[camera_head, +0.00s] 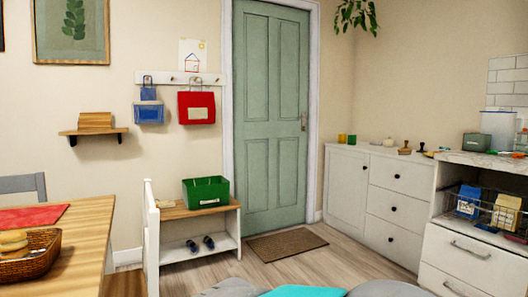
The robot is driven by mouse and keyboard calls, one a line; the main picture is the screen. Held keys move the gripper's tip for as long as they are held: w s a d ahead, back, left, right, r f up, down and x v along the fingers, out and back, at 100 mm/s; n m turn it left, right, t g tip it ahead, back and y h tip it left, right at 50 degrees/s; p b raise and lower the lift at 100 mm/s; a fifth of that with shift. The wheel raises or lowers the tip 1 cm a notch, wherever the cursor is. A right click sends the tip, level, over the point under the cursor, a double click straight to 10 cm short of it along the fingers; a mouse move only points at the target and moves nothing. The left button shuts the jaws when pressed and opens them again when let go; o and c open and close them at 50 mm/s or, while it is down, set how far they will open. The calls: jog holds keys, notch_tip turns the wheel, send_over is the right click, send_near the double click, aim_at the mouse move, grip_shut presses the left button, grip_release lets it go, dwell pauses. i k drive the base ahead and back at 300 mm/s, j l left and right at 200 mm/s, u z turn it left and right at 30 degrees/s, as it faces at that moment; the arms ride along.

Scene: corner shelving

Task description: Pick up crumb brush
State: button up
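I cannot make out a crumb brush for certain. Two small brown items stand toward the right end of the white cabinet top: a low, wide one (404,151) and an upright one (422,147). They are too small for me to tell whether either is a brush. My gripper is not in view.
The white cabinet (345,185) stands right of the green door (270,115). A counter (490,160) with a wire basket is at the right. A wooden table (85,240) with a bread basket (30,262) is at the left. A bench (172,213) holds a green crate (206,193). Floor near the doormat (287,244) is clear.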

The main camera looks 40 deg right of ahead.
aim_at(404, 152)
jog(key=z, duration=2.45)
jog(key=u, duration=2.95)
jog(key=z, duration=2.95)
jog(key=i+j+u, duration=0.3)
jog(key=i, duration=0.25)
jog(key=i+u, duration=0.3)
jog(key=i, duration=0.25)
